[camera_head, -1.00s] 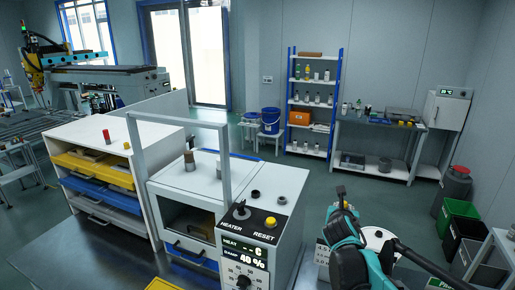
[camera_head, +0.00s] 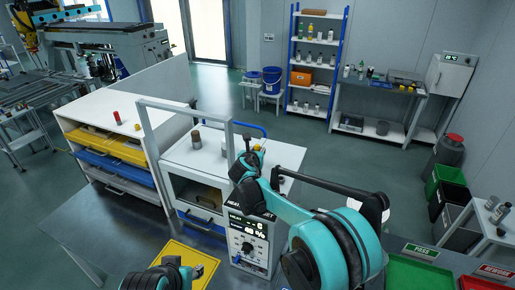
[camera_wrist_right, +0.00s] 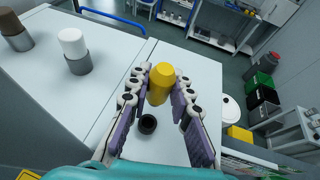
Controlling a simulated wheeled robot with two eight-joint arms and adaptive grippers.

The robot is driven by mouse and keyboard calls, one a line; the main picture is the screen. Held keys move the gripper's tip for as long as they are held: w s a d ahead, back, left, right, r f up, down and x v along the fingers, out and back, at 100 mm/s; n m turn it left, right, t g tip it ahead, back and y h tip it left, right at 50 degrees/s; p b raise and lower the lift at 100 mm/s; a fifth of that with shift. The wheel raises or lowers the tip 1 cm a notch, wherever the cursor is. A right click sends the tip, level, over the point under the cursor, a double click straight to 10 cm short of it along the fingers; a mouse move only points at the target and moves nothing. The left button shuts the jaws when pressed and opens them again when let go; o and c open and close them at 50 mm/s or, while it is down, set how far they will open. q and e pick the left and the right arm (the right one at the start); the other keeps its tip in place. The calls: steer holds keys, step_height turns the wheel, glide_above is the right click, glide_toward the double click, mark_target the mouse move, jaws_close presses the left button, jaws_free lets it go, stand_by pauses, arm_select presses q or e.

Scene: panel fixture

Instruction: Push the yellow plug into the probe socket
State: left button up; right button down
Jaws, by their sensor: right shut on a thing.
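The yellow plug (camera_wrist_right: 160,85) is between the fingers of my right gripper (camera_wrist_right: 160,95), which is shut on it. A dark ring-shaped socket (camera_wrist_right: 148,124) sits on the white top of the instrument box, close to the plug and slightly nearer the wrist. The plug appears apart from the ring, and no label shows to confirm it is the probe socket. In the head view my right gripper (camera_head: 252,152) is over the box top, and my arm hides the socket. My left gripper (camera_head: 195,270) is low in the head view, its fingers unclear.
A white plug (camera_wrist_right: 75,50) in a grey collar and a brown-topped one (camera_wrist_right: 12,30) stand to the left. A grey frame (camera_head: 190,112) rises beside the box.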

steer(key=shift+s, duration=0.1)
steer(key=shift+b, duration=0.3)
steer(key=shift+f+b, duration=2.25)
steer(key=shift+f, duration=0.7)
steer(key=shift+b, duration=0.5)
steer(key=shift+f+b, duration=1.1)
steer(key=shift+f, duration=0.2)
steer(key=c, duration=1.3)
jaws_free()
